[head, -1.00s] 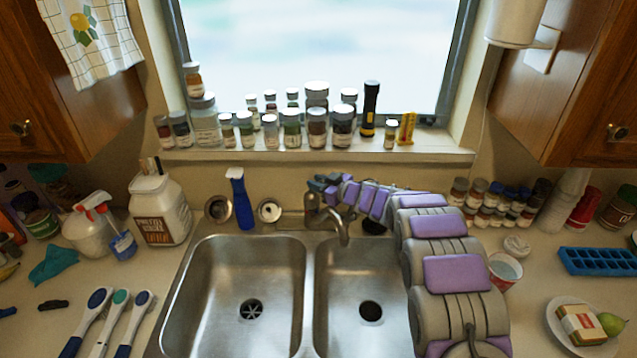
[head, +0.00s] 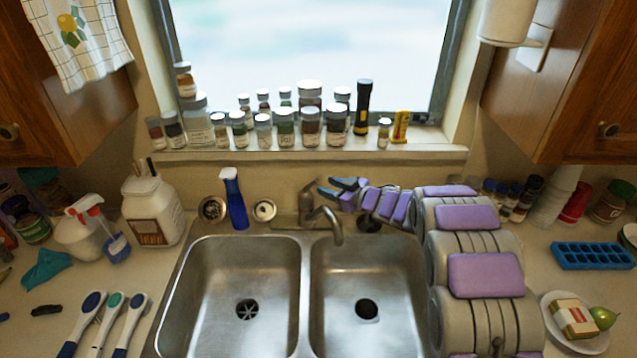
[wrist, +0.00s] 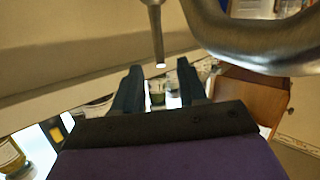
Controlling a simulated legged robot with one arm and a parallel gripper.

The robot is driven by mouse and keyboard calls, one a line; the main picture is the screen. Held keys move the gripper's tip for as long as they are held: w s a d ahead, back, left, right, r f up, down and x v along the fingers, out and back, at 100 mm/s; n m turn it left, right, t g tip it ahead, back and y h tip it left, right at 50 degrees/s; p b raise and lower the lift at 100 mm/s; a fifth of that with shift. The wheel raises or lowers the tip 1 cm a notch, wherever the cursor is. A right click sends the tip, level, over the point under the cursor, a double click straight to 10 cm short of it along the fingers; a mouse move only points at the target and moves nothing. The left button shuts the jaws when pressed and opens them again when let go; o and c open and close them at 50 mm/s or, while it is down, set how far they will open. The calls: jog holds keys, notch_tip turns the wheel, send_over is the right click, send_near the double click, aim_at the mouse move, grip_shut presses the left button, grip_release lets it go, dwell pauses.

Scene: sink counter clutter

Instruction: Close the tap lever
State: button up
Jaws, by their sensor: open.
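The metal tap (head: 308,212) stands behind the divider of the double sink, its spout curving over the right basin. Its thin lever (head: 313,187) rises from the top of the tap and leans toward the right. My gripper (head: 324,188) is open and empty, just right of the lever in the head view, with its fingers pointing left. In the wrist view the lever (wrist: 156,35) is a thin rod whose end shows between the lines of my two dark fingers (wrist: 158,80). The spout (wrist: 262,45) curves at upper right. I cannot tell whether a finger touches the lever.
The sill (head: 310,153) behind the tap holds several jars and a black flashlight (head: 363,107). The sink basins (head: 245,275) are empty. Spice jars (head: 515,200) stand behind my arm at right.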

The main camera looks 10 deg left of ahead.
jog(key=v, duration=0.9)
jog(key=shift+f+p, duration=0.15)
jog(key=shift+p, duration=0.2)
jog(key=d+r+m+t+h+b, duration=0.1)
jog(key=d+r+m+t+h, duration=0.2)
jog(key=d+h, duration=0.5)
jog(key=d+r+m+t+h+b, duration=0.1)
jog(key=d+r+m+h, duration=0.25)
jog(key=d, duration=0.75)
jog(key=s+d+m+g+h, duration=0.2)
jog(key=s+d+m+h, duration=0.2)
jog(key=s+d, duration=0.35)
jog(key=s+d+f+m+g+b, duration=0.1)
jog(key=s+f+g, duration=0.15)
jog(key=s, duration=0.75)
jog(key=s+d+f+m+g, duration=0.1)
jog(key=s+m+g, duration=0.15)
jog(key=s, duration=0.75)
jog(key=s+a+f+g+y, duration=0.1)
jog(key=s+a+g, duration=0.2)
jog(key=s, duration=0.8)
jog(key=s+a+f+g+y+b, duration=0.1)
jog(key=s+a+g, duration=0.2)
jog(key=s, duration=0.8)
jog(key=shift+a, duration=0.65)
